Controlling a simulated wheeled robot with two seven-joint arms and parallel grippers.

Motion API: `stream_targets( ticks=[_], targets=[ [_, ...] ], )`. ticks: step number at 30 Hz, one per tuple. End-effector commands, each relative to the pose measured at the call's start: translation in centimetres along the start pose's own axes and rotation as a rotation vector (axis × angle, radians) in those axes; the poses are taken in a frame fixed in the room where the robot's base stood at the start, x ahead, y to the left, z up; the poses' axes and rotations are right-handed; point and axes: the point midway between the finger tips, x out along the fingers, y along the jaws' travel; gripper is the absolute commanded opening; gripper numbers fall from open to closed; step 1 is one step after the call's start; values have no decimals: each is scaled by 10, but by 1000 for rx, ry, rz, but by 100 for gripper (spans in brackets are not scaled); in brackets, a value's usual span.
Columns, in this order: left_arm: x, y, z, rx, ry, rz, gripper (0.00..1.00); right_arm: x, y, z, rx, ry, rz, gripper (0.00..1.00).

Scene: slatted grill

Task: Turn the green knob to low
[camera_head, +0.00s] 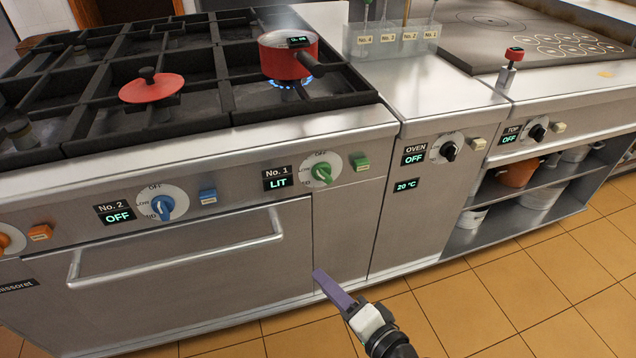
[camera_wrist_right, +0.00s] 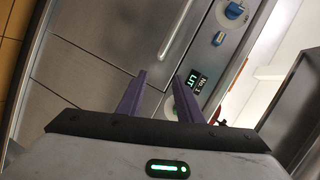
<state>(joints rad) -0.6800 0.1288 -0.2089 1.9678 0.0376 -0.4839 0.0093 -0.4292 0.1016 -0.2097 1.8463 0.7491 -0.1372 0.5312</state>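The green knob (camera_head: 322,172) sits on a white dial on the front panel, between the "No. 1" display (camera_head: 278,179) reading LIT and a green button (camera_head: 361,163). OFF is marked above the dial. My right gripper (camera_head: 320,274) is below the knob in the head view, in front of the lower cabinet and apart from the knob. In the right wrist view its purple fingers (camera_wrist_right: 161,76) are spread, with nothing between them. The LIT display (camera_wrist_right: 196,82) shows there beyond the right finger, which hides most of the green knob's area. My left gripper is not in view.
A red pot (camera_head: 287,57) stands over a blue flame; a red lid (camera_head: 151,87) lies on the grates. A blue knob (camera_head: 162,207) is left of the green one, the black oven knob (camera_head: 449,151) right. A handle bar (camera_head: 180,255) sticks out below.

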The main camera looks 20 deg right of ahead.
Motion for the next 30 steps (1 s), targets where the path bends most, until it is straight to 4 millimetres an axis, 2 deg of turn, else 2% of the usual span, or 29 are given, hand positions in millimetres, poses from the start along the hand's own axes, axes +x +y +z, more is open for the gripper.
stream_targets(
  ticks=[1, 4, 6, 9, 12, 17, 30],
  targets=[
    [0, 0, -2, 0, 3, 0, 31, 14, -21, -19, 185, 47, -68, 33],
    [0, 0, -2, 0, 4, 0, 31, 33, -49, -54, 557, 121, -183, 33],
    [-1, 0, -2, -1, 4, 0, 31, 41, -61, -76, 772, 158, -248, 33],
    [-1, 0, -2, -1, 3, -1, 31, 49, -70, -98, 998, 192, -314, 33],
    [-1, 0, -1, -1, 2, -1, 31, 54, -73, -110, 1126, 209, -347, 33],
    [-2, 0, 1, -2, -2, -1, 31, 66, -76, -119, 1178, 216, -362, 33],
    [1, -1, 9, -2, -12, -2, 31, 136, -87, -144, 1170, 214, -360, 33]
  ],
)
